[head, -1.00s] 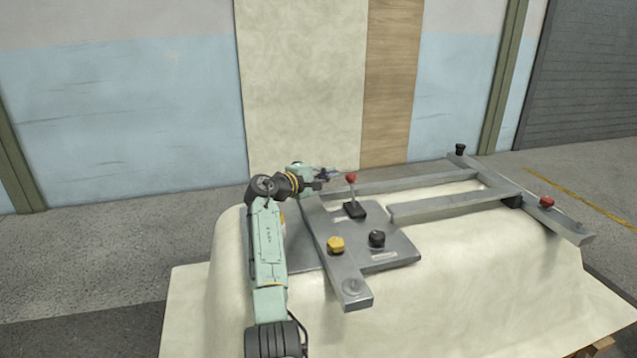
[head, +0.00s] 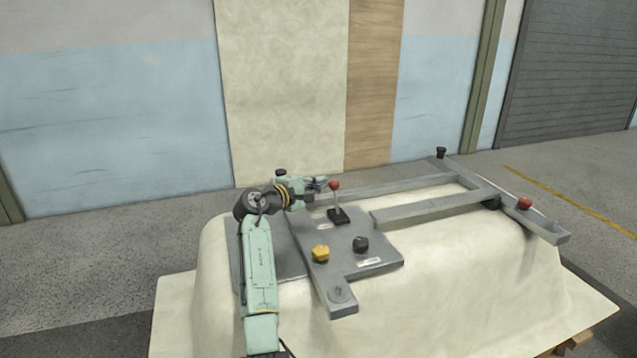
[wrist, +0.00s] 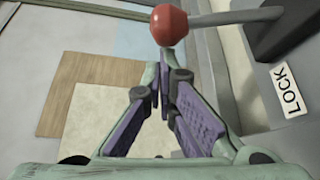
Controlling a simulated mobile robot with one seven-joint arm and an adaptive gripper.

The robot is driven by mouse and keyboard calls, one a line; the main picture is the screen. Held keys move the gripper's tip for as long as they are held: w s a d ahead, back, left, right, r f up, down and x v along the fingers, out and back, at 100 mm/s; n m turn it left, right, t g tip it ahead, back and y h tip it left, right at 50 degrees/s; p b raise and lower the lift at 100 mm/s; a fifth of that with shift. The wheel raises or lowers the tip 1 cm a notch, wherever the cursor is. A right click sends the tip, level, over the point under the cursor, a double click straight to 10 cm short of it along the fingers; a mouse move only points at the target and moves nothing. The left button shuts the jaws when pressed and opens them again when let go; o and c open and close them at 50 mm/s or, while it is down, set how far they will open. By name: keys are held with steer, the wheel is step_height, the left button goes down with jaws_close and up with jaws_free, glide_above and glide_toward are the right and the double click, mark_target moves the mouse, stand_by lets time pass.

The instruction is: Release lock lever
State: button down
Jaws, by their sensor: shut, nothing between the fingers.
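The lock lever has a red ball knob (head: 334,185) on a thin grey shaft, standing nearly upright from a dark base (head: 338,216) on the grey fixture plate. My gripper (head: 322,183) is just left of the knob at about its height. In the wrist view the purple-padded fingers of my gripper (wrist: 162,75) are shut with nothing between them. The red knob (wrist: 168,25) lies just beyond the fingertips, and its shaft runs right to the base (wrist: 283,25). A white LOCK label (wrist: 286,90) is beside the base. Contact between fingertips and knob cannot be told.
A yellow knob (head: 320,253) and a black knob (head: 360,244) stand on the plate in front of the lever. Grey frame bars (head: 425,211) extend right, with a red knob (head: 524,203) and a black knob (head: 441,152). The cream tub shell (head: 450,290) lies beneath.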

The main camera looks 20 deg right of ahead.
steer(key=shift+s, duration=0.1)
steer(key=shift+s+r+m+b, duration=0.15)
steer(key=shift+m+b, duration=0.15)
